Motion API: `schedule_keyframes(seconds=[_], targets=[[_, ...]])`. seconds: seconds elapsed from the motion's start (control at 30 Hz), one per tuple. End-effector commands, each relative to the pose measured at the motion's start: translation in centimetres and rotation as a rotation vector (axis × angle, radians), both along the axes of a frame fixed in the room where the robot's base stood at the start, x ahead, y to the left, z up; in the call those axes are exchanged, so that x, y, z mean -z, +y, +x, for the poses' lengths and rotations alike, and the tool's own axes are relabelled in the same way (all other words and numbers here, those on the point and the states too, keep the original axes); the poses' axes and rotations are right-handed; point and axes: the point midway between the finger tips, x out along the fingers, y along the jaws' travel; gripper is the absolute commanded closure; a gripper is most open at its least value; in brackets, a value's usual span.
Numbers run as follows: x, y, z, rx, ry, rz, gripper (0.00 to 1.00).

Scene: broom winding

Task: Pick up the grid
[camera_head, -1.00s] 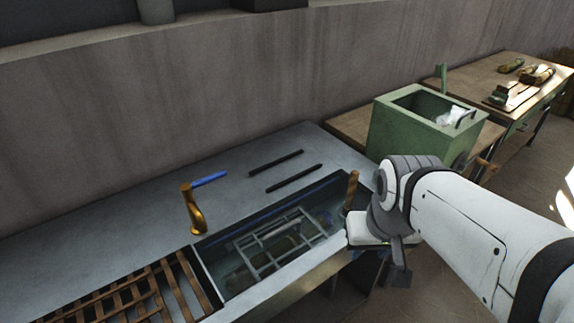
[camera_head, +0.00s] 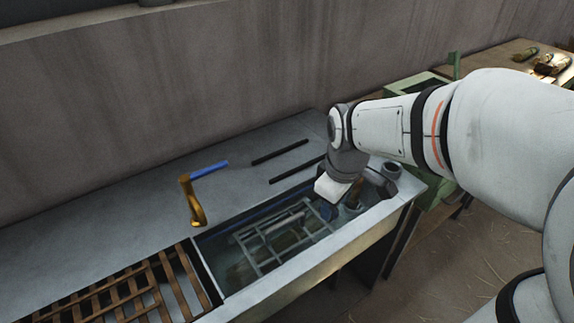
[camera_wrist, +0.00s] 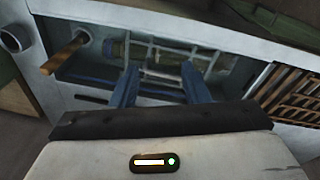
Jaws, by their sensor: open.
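A pale metal grid (camera_head: 284,243) lies inside the sunken basin (camera_head: 219,294) of the grey counter, among other items. It also shows in the wrist view (camera_wrist: 168,62), beyond and between my two blue fingers. My gripper (camera_wrist: 160,88) is open with nothing between its fingers. In the head view, my gripper (camera_head: 327,206) is over the right end of the basin, near the grid's right end. Whether the fingers touch the grid cannot be told.
A brown wooden lattice (camera_head: 142,290) lies left of the basin. A brass faucet (camera_head: 191,201) with a blue-topped lever and two black bars (camera_head: 280,152) are behind the basin. A green box (camera_head: 405,87) stands right.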

Motion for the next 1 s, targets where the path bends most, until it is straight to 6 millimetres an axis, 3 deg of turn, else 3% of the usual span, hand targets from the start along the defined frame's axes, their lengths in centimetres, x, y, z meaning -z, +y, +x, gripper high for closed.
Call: schedule_keyframes(seconds=[0.2,0.4,0.5,0.67,1.0], targets=[[5.1,4.5,5.9,-0.608,0.063,-0.064,0.58],[9.4,8.1,9.1,-1.043,0.097,-0.093,0.58],[10.8,9.2,10.0,-1.176,0.105,-0.099,0.58],[12.2,9.9,10.5,-1.270,0.112,-0.102,0.58],[16.2,10.0,10.2,-1.276,0.114,-0.101,0.58]])
